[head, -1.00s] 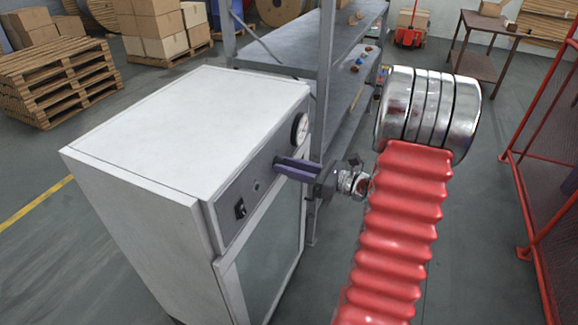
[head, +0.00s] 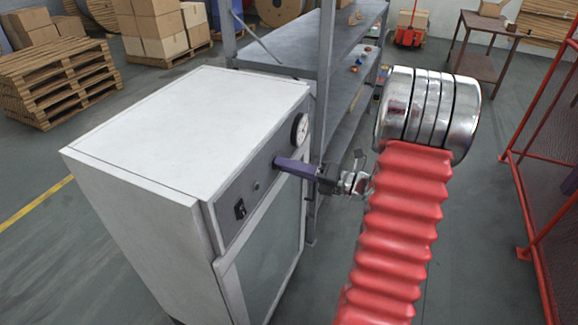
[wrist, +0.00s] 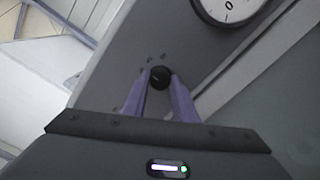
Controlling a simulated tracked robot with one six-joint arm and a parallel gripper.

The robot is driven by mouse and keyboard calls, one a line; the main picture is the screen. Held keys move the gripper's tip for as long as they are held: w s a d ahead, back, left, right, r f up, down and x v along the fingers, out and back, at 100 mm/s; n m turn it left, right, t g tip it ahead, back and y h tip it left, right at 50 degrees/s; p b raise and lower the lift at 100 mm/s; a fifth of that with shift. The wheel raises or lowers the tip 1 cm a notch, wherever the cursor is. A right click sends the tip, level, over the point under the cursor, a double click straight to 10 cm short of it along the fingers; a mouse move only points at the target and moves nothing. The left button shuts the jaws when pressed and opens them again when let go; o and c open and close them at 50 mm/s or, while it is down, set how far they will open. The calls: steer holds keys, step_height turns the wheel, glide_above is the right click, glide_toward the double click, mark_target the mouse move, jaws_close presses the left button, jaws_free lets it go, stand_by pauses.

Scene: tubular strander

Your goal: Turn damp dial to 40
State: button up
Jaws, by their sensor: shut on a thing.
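The damp dial (wrist: 159,76) is a small black knob on the grey control panel of a white cabinet. In the wrist view it sits between the tips of my gripper's purple fingers (wrist: 160,87), with small marks around its upper left side that are too small to read. My gripper is shut on it. In the head view my gripper (head: 279,164) reaches the panel from the right, and its fingers hide the dial.
The white cabinet (head: 185,120) has a round gauge (head: 300,128) at the panel's far end and a black switch (head: 240,209) at its near end. The gauge also shows in the wrist view (wrist: 228,8). A grey shelf rack (head: 290,55) stands close behind. A red mesh fence (head: 540,165) is at the right.

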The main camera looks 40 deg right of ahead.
steer(key=shift+d+m, duration=0.15)
steer(key=shift+m, duration=0.85)
steer(key=shift+d+m, duration=0.1)
steer(key=shift+m, duration=0.9)
steer(key=shift+f, duration=0.1)
steer(key=o, duration=1)
steer(key=shift+a, duration=0.15)
steer(key=shift+o, duration=0.2)
steer(key=shift+s, duration=0.1)
steer(key=v, duration=1.3)
steer(key=shift+s+d, duration=0.2)
steer(key=shift+d, duration=0.05)
